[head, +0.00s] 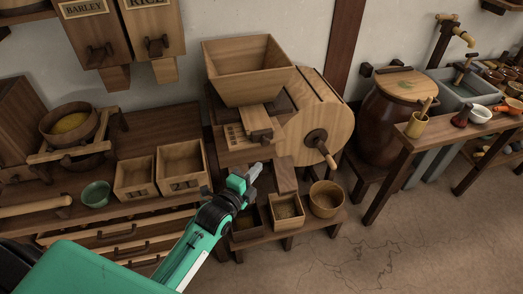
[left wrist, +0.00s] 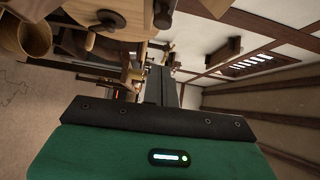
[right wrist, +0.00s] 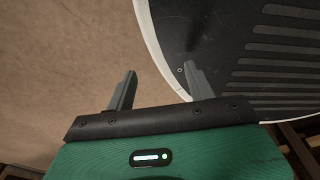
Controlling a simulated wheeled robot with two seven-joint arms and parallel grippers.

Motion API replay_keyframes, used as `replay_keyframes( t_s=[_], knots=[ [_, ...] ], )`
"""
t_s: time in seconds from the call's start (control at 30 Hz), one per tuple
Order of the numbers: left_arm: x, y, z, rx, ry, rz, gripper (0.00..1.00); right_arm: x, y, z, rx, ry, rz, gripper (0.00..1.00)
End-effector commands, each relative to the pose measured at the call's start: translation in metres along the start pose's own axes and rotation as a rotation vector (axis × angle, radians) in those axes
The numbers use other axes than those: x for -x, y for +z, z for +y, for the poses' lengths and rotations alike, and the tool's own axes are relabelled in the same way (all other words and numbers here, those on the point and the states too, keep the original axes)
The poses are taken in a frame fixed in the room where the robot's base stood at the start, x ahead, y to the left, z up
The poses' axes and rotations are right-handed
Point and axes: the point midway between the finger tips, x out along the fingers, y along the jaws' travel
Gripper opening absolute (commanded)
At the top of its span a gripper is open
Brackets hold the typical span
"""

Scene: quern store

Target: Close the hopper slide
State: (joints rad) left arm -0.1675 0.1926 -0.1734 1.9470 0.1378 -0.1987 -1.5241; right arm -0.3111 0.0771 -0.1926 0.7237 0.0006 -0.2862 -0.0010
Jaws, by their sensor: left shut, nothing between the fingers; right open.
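The wooden hopper (head: 248,78) stands above the winnowing machine against the wall. Below its mouth a light wooden slide (head: 257,122) with a block-like front end sticks out towards me, beside a plate with dark marks. How far it is pulled out is hard to tell. My left gripper (head: 256,169) is shut and empty, below and in front of the slide, apart from it. In the left wrist view the left gripper's fingers (left wrist: 160,84) are together. My right gripper (right wrist: 160,70) is open and empty, seen only in the right wrist view.
A round drum with a crank (head: 318,137) stands right of the slide. Small boxes (head: 286,212) and a round tub (head: 326,199) sit on a low bench below. Open boxes (head: 181,169) and a green bowl (head: 96,194) stand left. The floor at right is clear.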

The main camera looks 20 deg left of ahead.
Motion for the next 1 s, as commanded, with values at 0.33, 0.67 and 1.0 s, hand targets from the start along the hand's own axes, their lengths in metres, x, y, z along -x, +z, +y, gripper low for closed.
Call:
replay_keyframes(
  t_s=[0.33, 0.67, 1.0],
  knots=[
    [-0.060, 0.005, -0.002, 0.000, 0.000, -0.001, 0.00, 0.007, 0.017, -0.001, 0.004, -0.001, -0.014, 0.55],
    [-0.082, 0.028, 0.000, 0.000, 0.001, 0.000, 0.00, 0.009, 0.036, 0.005, 0.009, 0.005, -0.034, 0.55],
    [-0.082, 0.029, 0.001, 0.001, 0.001, 0.000, 0.00, 0.009, 0.033, 0.006, 0.010, 0.005, -0.028, 0.55]
  ],
)
